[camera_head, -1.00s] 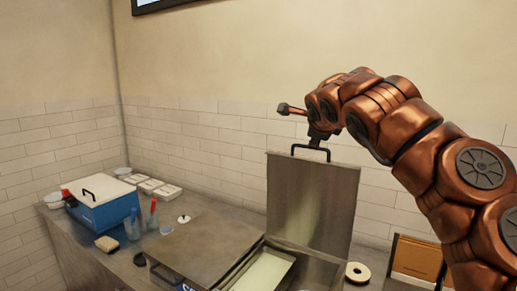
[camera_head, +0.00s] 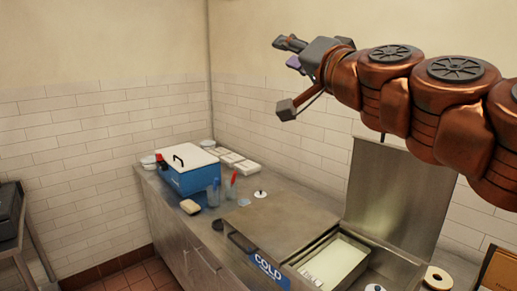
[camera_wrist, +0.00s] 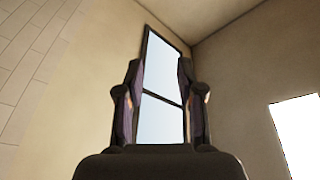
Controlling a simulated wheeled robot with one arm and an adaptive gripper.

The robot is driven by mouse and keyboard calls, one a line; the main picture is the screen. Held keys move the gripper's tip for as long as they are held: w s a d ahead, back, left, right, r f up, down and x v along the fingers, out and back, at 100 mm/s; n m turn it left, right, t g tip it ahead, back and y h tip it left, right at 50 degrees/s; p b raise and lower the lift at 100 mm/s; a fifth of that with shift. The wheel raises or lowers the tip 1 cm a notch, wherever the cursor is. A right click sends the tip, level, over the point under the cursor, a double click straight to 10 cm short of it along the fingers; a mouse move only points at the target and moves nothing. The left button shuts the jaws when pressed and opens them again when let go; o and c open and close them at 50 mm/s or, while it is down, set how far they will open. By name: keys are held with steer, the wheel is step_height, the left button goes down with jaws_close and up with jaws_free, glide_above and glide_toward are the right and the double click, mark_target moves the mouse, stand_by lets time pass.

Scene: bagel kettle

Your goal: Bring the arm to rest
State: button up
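My copper-coloured arm (camera_head: 400,90) reaches in from the right in the head view, raised high and stretched to the left. My gripper (camera_head: 284,52) is in the air in front of the wall, above the counter and clear of it. In the wrist view my gripper (camera_wrist: 160,100) has its two fingers apart, with nothing between them but the view of a window or panel (camera_wrist: 161,70) beyond. The raised metal lid (camera_head: 385,195) stands upright behind my arm, and its top edge is partly hidden.
The steel counter (camera_head: 165,205) holds a blue box with a white lid (camera_head: 190,175), cups (camera_head: 214,192) and a flat metal cover (camera_head: 285,222). An open bin (camera_head: 335,262) labelled COLD is at the front. A bagel (camera_head: 437,278) lies at right. The air around my gripper is free.

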steer(key=s+a+f+n+g, duration=0.2)
steer(key=a+f+g, duration=0.1)
steer(key=f, duration=0.5)
steer(key=s+a+f+n+g, duration=0.2)
steer(key=a+f+n+g, duration=0.1)
steer(key=f, duration=0.4)
steer(key=s+d+f+g+h, duration=0.1)
steer(key=s+f+g, duration=0.25)
steer(key=f, duration=0.55)
steer(key=s+d+f+g+h, duration=0.2)
steer(key=s+f, duration=0.2)
steer(key=f, duration=0.6)
steer(key=s+d+f+g+h, duration=0.3)
steer(key=s+d+f, duration=0.4)
steer(key=s, duration=0.3)
steer(key=s+d+f+m+g+h, duration=0.1)
steer(key=s+d+f+g+h, duration=0.1)
steer(key=s+d+f+g, duration=0.3)
steer(key=s+d+f+b, duration=0.1)
steer(key=s+d+f, duration=0.2)
steer(key=s+f, duration=0.2)
steer(key=shift+s+d+f+h, duration=0.15)
steer(key=shift+s+d+h, duration=0.1)
steer(key=shift+s+h, duration=0.25)
steer(key=shift+o, duration=0.3)
